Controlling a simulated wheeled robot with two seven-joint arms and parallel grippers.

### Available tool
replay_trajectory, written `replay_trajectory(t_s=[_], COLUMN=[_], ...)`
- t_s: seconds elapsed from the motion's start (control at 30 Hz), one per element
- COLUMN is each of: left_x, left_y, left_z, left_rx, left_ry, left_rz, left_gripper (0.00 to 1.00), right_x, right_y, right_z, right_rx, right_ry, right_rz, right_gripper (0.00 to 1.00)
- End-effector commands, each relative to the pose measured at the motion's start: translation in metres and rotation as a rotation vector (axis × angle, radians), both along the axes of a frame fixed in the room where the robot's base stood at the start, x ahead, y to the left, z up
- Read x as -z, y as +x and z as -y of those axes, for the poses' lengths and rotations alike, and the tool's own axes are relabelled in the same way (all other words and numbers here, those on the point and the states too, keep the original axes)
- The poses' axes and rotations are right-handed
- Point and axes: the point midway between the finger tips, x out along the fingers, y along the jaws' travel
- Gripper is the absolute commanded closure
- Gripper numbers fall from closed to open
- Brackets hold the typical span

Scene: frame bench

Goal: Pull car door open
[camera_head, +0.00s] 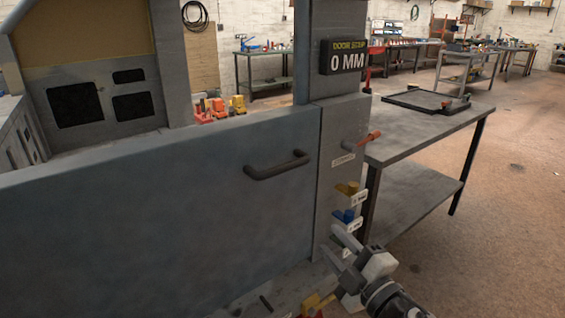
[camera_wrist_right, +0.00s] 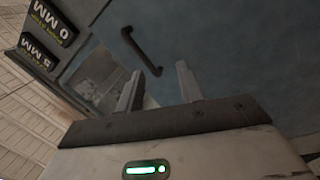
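The car door (camera_head: 150,215) is a wide blue-grey panel that sits flush against the grey pillar (camera_head: 340,120). Its dark bar handle (camera_head: 277,166) is near the door's upper right. My right gripper (camera_head: 331,240) is at the lower right, below and to the right of the handle, apart from it. In the right wrist view my right gripper (camera_wrist_right: 160,70) has its two fingers spread with nothing between them. The handle (camera_wrist_right: 142,50) shows beyond the fingertips there, with the door (camera_wrist_right: 230,50) behind it. My left gripper is not in view.
A sign (camera_head: 343,57) on the pillar reads 0 MM. An orange lever (camera_head: 369,138) and yellow and blue blocks (camera_head: 344,216) sit on the pillar's right side. A grey workbench (camera_head: 425,135) stands to the right. Open floor (camera_head: 500,230) lies beyond it.

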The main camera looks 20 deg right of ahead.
Motion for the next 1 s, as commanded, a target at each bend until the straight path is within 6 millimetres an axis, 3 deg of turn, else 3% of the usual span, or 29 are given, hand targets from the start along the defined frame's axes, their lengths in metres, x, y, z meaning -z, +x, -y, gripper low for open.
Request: replay_trajectory(t_s=[0.03,0.1,0.2,0.47,1.0], left_x=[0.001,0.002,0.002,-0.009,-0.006], left_y=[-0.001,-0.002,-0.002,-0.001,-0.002], left_z=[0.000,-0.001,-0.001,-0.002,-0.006], left_rx=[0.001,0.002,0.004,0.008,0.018], left_ry=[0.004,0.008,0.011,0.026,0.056], left_rz=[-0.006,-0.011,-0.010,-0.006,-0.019], left_gripper=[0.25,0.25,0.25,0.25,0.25], right_x=[-0.021,-0.039,-0.052,-0.065,-0.081], right_y=[0.010,0.019,0.027,0.054,0.155], right_z=[0.003,0.005,0.007,-0.002,-0.040], right_rx=[-0.020,-0.041,-0.057,-0.060,-0.060], right_ry=[-0.113,-0.236,-0.346,-0.385,-0.381], right_rz=[0.071,0.137,0.188,0.207,0.205], right_gripper=[0.63,0.63,0.63,0.63,0.63])
